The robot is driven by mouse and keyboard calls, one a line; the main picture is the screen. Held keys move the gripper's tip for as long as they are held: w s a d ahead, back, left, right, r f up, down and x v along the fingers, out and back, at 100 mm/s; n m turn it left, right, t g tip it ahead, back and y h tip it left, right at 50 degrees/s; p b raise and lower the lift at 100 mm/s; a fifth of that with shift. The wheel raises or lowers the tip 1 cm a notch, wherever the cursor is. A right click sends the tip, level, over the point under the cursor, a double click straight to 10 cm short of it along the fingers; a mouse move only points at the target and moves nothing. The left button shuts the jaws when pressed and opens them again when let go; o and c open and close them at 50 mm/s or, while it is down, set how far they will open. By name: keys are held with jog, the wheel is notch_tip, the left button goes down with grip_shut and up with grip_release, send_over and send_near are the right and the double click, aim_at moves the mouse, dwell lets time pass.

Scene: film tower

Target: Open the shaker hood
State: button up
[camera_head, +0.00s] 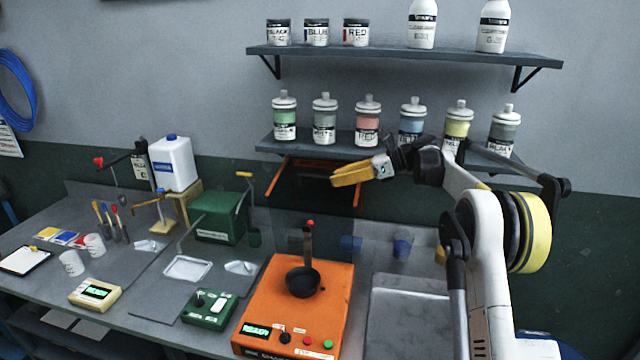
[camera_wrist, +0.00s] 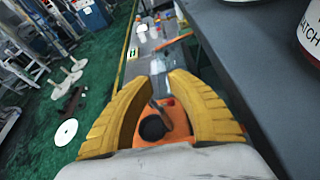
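The orange shaker (camera_head: 310,318) sits on the bench at the lower middle, with a dark round cup holder (camera_head: 302,282) and a red-tipped lever (camera_head: 309,240) on top. Behind it, an orange frame bar (camera_head: 357,197) and a second bar (camera_head: 279,174) rise beside a dark, see-through-looking panel, which appears to be the hood standing raised. My gripper (camera_head: 335,178) hangs in the air near the frame's upper right, below the lower shelf. In the wrist view its yellow fingers (camera_wrist: 167,76) are apart and empty, with the shaker (camera_wrist: 178,118) visible far below between them. I cannot tell whether the fingers touch the frame.
The lower shelf (camera_head: 268,146) with several bottles runs close above my gripper; its dark board (camera_wrist: 245,75) fills the right of the wrist view. A green box (camera_head: 216,218) and a green control unit (camera_head: 208,306) stand left of the shaker. A metal sink (camera_head: 408,315) lies right.

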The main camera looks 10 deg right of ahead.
jog(key=shift+v, duration=1.8)
jog(key=shift+s+a+r, duration=0.15)
jog(key=shift+s+a, duration=0.1)
jog(key=s+a+n+h+b, duration=0.2)
jog(key=s+n, duration=0.1)
jog(key=s, duration=0.4)
jog(key=s+a+f+n+h+b, duration=0.1)
jog(key=s+n+h+b, duration=0.2)
jog(key=s, duration=0.4)
jog(key=s+a+n+h+b, duration=0.1)
jog(key=s+a+n+h, duration=0.1)
jog(key=s+n, duration=0.35)
jog(key=s+d+f+n+t+h+b, duration=0.1)
jog(key=s+f+n+h, duration=0.1)
jog(key=s+f, duration=0.3)
jog(key=s+d+f+n+t+h+b, duration=0.1)
jog(key=s+f+n, duration=0.4)
jog(key=s, duration=0.7)
jog(key=s+d+f+n+t+h+b, duration=0.1)
jog(key=s+d+f+n+h+b, duration=0.1)
jog(key=s+f, duration=0.4)
jog(key=s+n+h+b, duration=0.1)
jog(key=s+n, duration=0.1)
jog(key=shift+s+d+f, duration=0.25)
jog(key=shift+d, duration=0.15)
